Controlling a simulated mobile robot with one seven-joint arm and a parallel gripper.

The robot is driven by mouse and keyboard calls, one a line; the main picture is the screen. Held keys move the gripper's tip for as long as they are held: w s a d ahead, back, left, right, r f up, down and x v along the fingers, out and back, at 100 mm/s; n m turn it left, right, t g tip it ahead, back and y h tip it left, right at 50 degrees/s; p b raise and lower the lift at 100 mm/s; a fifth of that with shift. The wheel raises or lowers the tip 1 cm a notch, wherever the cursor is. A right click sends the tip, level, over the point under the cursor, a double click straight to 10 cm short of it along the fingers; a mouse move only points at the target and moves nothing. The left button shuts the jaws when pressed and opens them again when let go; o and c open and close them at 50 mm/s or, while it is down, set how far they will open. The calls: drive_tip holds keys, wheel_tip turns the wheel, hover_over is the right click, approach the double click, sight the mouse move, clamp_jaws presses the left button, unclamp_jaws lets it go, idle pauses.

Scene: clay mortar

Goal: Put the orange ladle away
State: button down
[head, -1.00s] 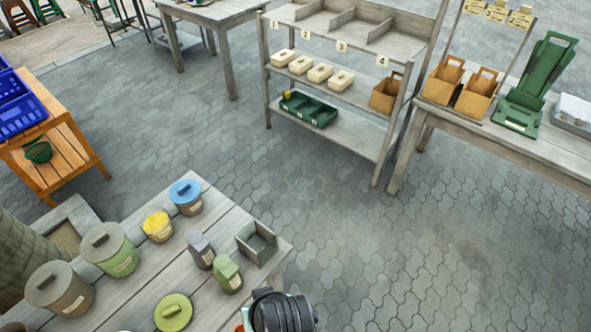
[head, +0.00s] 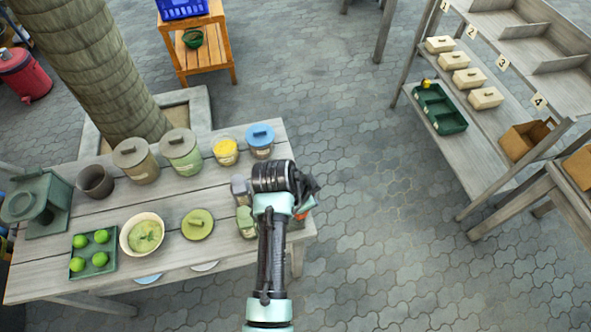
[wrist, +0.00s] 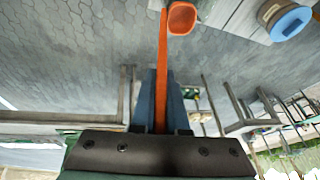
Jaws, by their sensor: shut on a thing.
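The orange ladle (wrist: 182,20) is in the wrist view, its bowl at the top and its long straight handle running down between my fingers. My gripper (wrist: 163,103) is shut on the handle. In the head view my gripper (head: 307,187) is over the right end of the plank table, and its jaws are mostly hidden by my wrist. A small bit of orange shows just below it there. The open grey box at that table corner is largely hidden behind my arm.
The plank table (head: 70,210) holds lidded jars, a bowl (head: 145,234), a green lime tray (head: 94,252) and a green-lidded pot (head: 197,224). A blue-lidded jar (head: 260,141) stands near my gripper. A numbered shelf (head: 480,140) stands right, with open paving between.

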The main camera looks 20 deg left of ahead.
drive_tip(key=w+a+r+m+p, duration=0.1)
drive_tip(key=w+a+r+m, duration=0.15)
drive_tip(key=a, duration=0.25)
drive_tip(key=shift+g+h, duration=0.3)
drive_tip(key=shift+h, duration=0.1)
drive_tip(key=f+b, duration=0.7)
drive_tip(key=f, duration=0.2)
drive_tip(key=f+b, duration=0.4)
drive_tip(key=shift+s+d+f+b, duration=0.25)
drive_tip(key=shift+s+f+b, duration=0.05)
drive_tip(key=shift+s+b, duration=0.05)
drive_tip(key=c, duration=0.8)
unclamp_jaws()
drive_tip(key=shift+c, duration=0.2)
drive_tip(key=b+v, duration=0.1)
drive_tip(key=v, duration=1.2)
